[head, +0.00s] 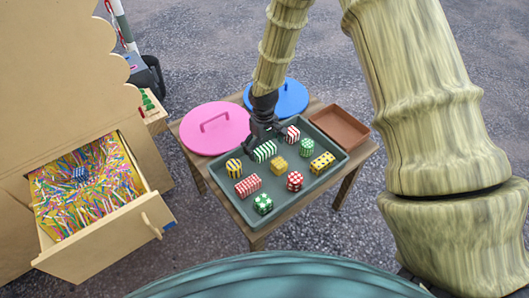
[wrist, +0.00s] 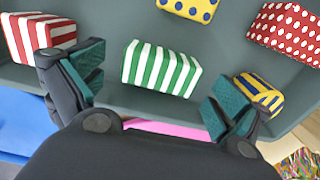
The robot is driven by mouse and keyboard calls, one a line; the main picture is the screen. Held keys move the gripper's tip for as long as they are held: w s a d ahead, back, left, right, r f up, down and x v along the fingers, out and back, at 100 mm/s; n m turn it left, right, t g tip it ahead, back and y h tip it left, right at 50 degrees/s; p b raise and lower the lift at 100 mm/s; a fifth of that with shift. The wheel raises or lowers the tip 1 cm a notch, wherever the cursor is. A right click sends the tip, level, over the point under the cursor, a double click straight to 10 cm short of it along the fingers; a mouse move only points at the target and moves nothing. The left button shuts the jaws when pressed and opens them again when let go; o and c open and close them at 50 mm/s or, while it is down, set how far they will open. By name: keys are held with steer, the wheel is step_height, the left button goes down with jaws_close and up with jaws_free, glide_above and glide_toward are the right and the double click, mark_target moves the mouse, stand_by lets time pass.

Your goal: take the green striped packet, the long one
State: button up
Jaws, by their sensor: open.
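The long green and white striped packet (head: 264,151) lies in the dark green tray (head: 241,216), near its back edge. In the wrist view the packet (wrist: 160,68) lies crosswise just ahead of my fingers, fully in sight. My gripper (head: 264,128) is over the back edge of the tray, just behind the packet. My gripper's fingers (wrist: 158,82) are spread wide and empty, one towards each end of the packet. I cannot tell the exact height gap. A shorter green striped packet (head: 306,147) lies further right in the tray.
A red striped packet (wrist: 38,38) and a yellow striped one (wrist: 260,92) lie close to my fingers. Several other packets fill the tray. A pink lid (head: 205,138), blue lid (head: 291,97) and brown tray (head: 341,126) surround it. An open drawer (head: 105,240) of shreds is left.

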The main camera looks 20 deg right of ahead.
steer(key=shift+f, duration=0.9)
steer(key=c, duration=1.1)
